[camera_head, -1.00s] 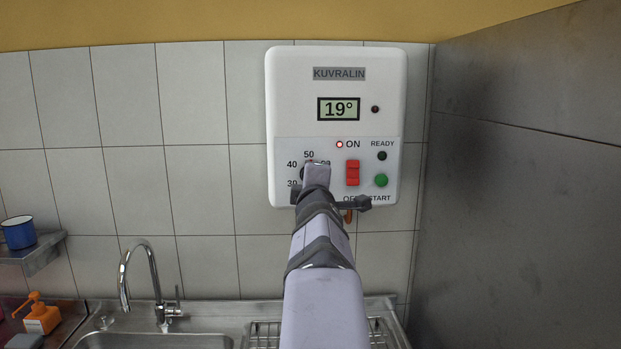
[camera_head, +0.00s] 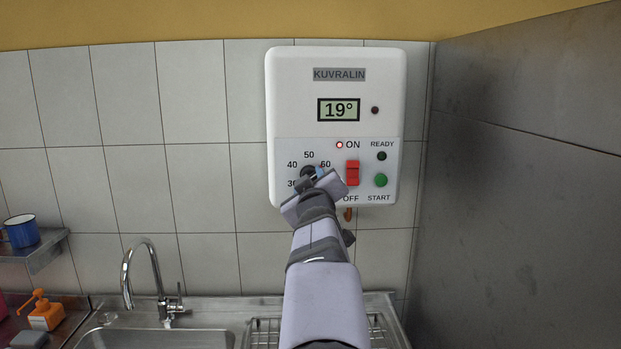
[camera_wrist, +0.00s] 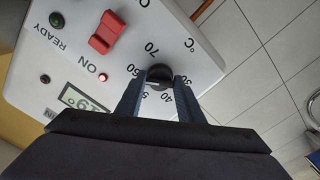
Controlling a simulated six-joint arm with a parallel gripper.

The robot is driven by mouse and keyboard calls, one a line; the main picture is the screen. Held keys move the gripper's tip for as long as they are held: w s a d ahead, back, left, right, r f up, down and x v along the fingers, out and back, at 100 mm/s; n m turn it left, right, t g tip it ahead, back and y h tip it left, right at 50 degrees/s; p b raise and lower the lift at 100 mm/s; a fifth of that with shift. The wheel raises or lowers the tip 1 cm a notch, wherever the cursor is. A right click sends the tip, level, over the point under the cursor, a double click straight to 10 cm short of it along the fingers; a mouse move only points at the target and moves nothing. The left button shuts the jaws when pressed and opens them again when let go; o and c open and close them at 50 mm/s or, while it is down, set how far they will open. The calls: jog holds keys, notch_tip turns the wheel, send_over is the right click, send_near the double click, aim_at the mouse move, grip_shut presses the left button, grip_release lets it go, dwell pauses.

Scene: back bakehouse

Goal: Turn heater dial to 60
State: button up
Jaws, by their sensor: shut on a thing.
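The heater (camera_head: 336,85) is a white wall box marked KUVRALIN, and its display (camera_head: 339,110) reads 19°. Its dark round dial (camera_head: 307,170) is at lower left and is partly hidden by my gripper (camera_head: 314,178). In the wrist view my gripper's two fingers are closed on either side of the dial (camera_wrist: 159,72).
A red switch (camera_head: 352,173) and green START button (camera_head: 381,180) sit right of the dial. The ON lamp (camera_head: 339,145) glows red; the READY lamp (camera_head: 382,156) is dark. A sink tap (camera_head: 150,280) stands below left. A dark wall (camera_head: 530,170) is at right.

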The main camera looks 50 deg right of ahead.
jog(key=shift+m, duration=0.5)
jog(key=o, duration=1.1)
jog(key=shift+c, duration=0.2)
jog(key=shift+a, duration=0.1)
jog(key=v, duration=0.7)
jog(key=shift+b, duration=0.45)
jog(key=shift+s, duration=0.15)
